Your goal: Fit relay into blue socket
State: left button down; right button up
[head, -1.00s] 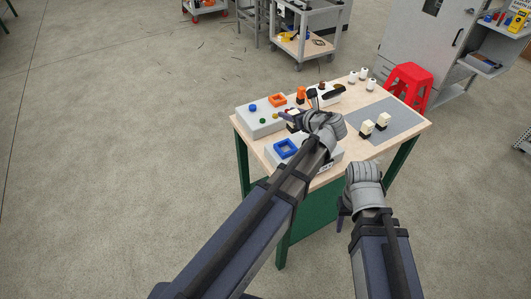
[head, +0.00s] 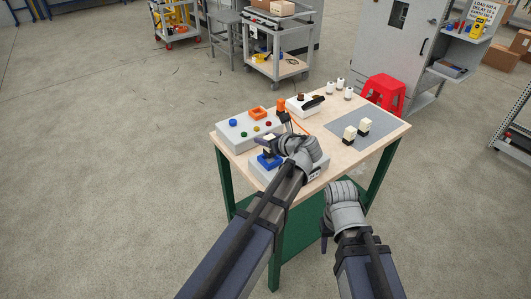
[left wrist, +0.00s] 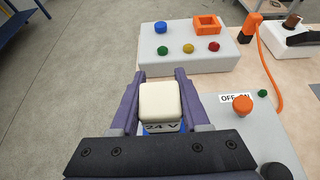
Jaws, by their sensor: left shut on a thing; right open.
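My left gripper (left wrist: 158,103) is shut on a cream block-shaped relay (left wrist: 160,98) marked "24 V", one finger on each side. In the head view the left gripper (head: 268,147) is at the blue socket (head: 266,162) on the near grey box. The relay is over the socket, and blue shows just below it in the left wrist view. Whether the relay is seated or just above the socket I cannot tell. My right gripper (head: 326,230) is open and empty, in front of the table's near edge.
A grey box (head: 232,133) with a blue button, coloured lamps and an orange socket (head: 258,113) stands behind. Two cream blocks (head: 349,133) stand on the grey mat (head: 375,119). An orange knob (left wrist: 242,104) is close right of the left gripper. White cylinders stand at the back.

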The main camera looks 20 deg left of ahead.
pick_arm(q)
jog(key=shift+f+b, duration=1.9)
jog(key=shift+b, duration=0.05)
jog(key=shift+r, duration=0.15)
jog(key=shift+c, duration=1.9)
grip_release()
